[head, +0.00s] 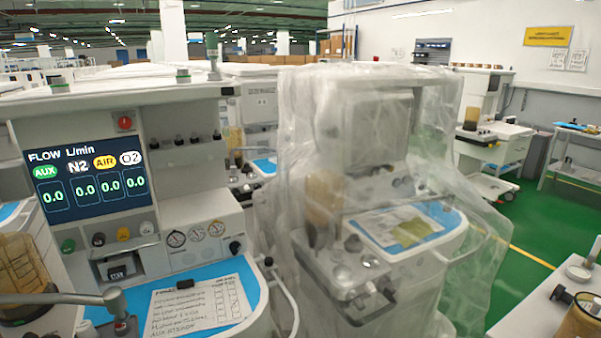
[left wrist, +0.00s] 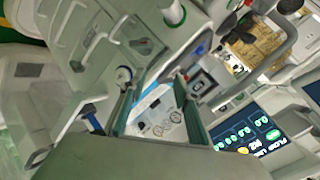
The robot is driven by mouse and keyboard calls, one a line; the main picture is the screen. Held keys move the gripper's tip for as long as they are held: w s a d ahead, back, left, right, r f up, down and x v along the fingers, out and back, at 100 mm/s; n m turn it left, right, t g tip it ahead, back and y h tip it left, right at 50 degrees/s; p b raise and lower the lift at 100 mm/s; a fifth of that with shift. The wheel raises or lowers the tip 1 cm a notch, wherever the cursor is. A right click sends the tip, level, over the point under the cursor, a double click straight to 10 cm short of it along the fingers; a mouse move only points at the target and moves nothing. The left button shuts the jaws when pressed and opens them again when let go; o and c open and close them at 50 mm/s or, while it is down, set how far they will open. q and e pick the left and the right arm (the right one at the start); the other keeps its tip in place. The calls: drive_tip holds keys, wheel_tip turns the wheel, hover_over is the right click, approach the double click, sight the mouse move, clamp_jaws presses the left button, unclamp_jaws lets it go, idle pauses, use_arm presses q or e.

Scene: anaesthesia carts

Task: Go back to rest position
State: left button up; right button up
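My left gripper (left wrist: 154,88) shows only in the left wrist view, its two dark green fingers apart with nothing held between them. A cart's gauges (left wrist: 165,125) show in the gap beyond the fingers, apart from them. No gripper shows in the head view, and my right gripper is in neither view. The nearest anaesthesia cart (head: 180,105) stands at the left in the head view, with a lit flow display (head: 88,175) reading 0.0 values. The display also appears tilted in the left wrist view (left wrist: 245,130).
A cart under clear plastic wrap (head: 330,95) stands in the middle. A written sheet (head: 198,305) lies on the near cart's blue worktop. Another cart surface (head: 535,312) juts in at lower right. Green floor (head: 535,225) is open on the right.

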use_arm(q)
drive_tip(key=s+f+m+g+h, duration=0.2)
drive_tip(key=s+f, duration=0.4)
drive_tip(key=w+d+f+n+t+h, duration=0.1)
drive_tip(key=d+f+n+t+h, duration=0.1)
drive_tip(key=d+f+h, duration=0.5)
drive_tip(key=shift+w+d+f+n+t, duration=0.5)
drive_tip(key=shift+d+f, duration=2.4)
drive_tip(key=shift+d, duration=1.65)
drive_tip(key=shift+s, duration=0.1)
